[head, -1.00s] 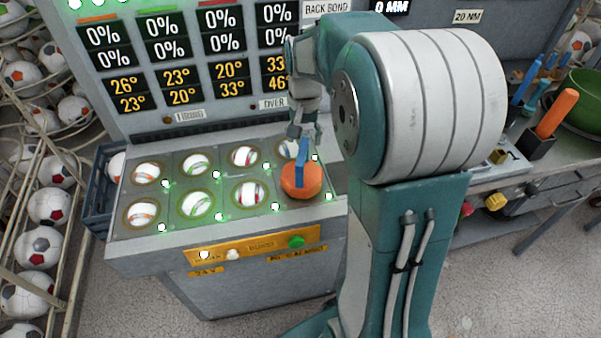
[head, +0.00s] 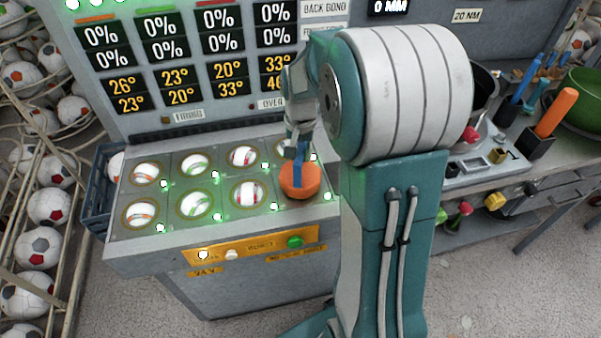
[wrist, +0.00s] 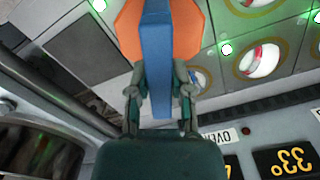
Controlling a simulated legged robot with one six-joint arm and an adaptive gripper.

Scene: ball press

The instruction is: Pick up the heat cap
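The heat cap is an orange round cap (head: 300,181) with an upright blue handle (head: 298,170). It sits at the front right spot of the press's top panel. In the wrist view the orange cap (wrist: 128,32) is at the top, with the blue handle (wrist: 157,45) pointing toward the camera. My gripper (head: 297,150) is above the cap, at the upper part of the handle. In the wrist view, the fingers of my gripper (wrist: 158,75) straddle the handle, one on each side, and look open; fingertip contact is unclear.
The press panel (head: 230,216) holds several balls in ringed sockets, lit by green lights. A display wall (head: 150,100) rises behind it. A green button (head: 295,242) is on the front. A workbench (head: 480,178) with tools is at the right; ball racks (head: 70,235) stand left.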

